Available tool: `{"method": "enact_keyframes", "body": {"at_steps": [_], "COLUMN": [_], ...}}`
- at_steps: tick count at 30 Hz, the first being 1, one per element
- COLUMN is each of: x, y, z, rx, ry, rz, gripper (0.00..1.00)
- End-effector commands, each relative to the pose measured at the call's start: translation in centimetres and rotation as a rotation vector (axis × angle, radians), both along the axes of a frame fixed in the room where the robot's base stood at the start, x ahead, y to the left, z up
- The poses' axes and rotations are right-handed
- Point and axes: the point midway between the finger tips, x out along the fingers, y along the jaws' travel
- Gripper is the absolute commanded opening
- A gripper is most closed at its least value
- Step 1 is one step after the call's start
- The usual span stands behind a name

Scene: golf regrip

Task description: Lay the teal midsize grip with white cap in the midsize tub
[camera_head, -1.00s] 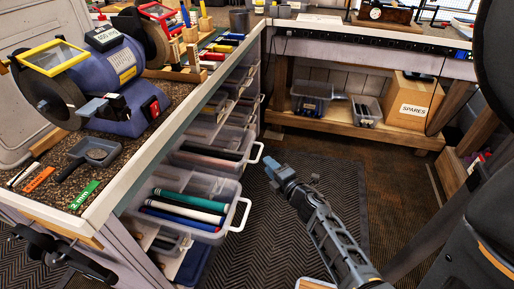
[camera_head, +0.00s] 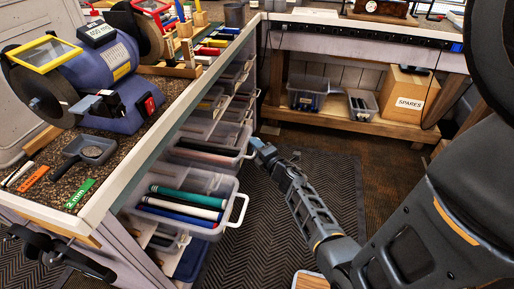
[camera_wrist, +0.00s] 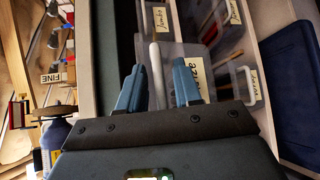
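A teal grip (camera_head: 188,196) lies with white, blue and dark grips in the pulled-out lower clear tub (camera_head: 228,187); its end cap is too small to make out. My gripper (camera_head: 259,146) is at the white handle (camera_head: 252,150) of the clear tub above, which holds dark and red grips. In the wrist view my gripper (camera_wrist: 158,82) is open, its two blue fingers either side of a white handle (camera_wrist: 155,72) on a clear tub (camera_wrist: 190,53). That tub's label (camera_wrist: 196,72) is turned and partly hidden. Whether the fingers touch the handle I cannot tell.
A SPARES box (camera_head: 408,95) is on the low shelf. The floor mat (camera_head: 325,175) has free room.

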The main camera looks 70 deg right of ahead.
Motion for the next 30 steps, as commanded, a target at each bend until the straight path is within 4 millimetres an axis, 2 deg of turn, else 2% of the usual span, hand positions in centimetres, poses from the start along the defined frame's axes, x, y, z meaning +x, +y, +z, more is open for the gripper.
{"method": "enact_keyframes", "body": {"at_steps": [2, 13, 26, 30], "x": [-0.01, -0.02, -0.04, -0.74], "y": [0.02, 0.04, 0.07, 0.1], "z": [0.0, 0.0, -0.02, 0.03], "rx": [0.0, 0.0, 0.001, 0.001], "ry": [0.0, 0.0, 0.001, 0.001], "rz": [0.0, 0.0, 0.0, 0.0], "gripper": [0.34, 0.0, 0.0, 0.0]}}
